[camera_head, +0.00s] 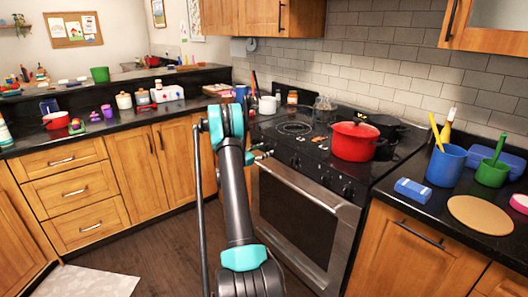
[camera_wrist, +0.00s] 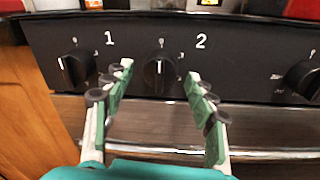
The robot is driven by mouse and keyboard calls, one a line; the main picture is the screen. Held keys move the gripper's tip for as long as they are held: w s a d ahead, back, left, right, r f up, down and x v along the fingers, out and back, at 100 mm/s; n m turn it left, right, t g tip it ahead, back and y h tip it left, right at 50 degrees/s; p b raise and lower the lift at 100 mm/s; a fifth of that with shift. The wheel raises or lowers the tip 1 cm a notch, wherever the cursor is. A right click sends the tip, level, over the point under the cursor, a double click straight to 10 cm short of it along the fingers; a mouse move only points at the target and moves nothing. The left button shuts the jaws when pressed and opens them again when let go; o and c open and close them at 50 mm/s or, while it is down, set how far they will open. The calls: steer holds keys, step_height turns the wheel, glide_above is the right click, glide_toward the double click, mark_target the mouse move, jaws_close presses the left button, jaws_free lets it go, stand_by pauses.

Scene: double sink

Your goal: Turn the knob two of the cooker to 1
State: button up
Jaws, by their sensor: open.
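The cooker (camera_head: 300,215) has a black front panel with a row of knobs above the oven door. In the wrist view the middle knob (camera_wrist: 160,74) is black, with a pale pointer that looks roughly upright. A white "1" (camera_wrist: 109,38) is printed to its upper left and a white "2" (camera_wrist: 201,41) to its upper right. My gripper (camera_wrist: 160,78) is open, with one fingertip on each side of this knob; I cannot tell whether they touch it. In the head view my gripper (camera_head: 262,156) is at the left end of the panel, partly hidden by my arm.
Another knob (camera_wrist: 75,69) lies to the left and one (camera_wrist: 303,78) to the right. The oven handle (camera_head: 300,186) runs below the panel. A red pot (camera_head: 354,143) stands on the cooktop. Wooden cabinets flank the cooker; the floor in front is clear.

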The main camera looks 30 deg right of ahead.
steer(key=c, duration=1.2)
steer(key=shift+o, duration=0.2)
steer(key=shift+m, duration=0.3)
steer(key=m, duration=1.1)
steer(key=shift+w+g+h, duration=0.15)
steer(key=shift+g+h, duration=0.15)
steer(key=shift+m, duration=0.4)
steer(key=o, duration=1.2)
steer(key=shift+c, duration=0.2)
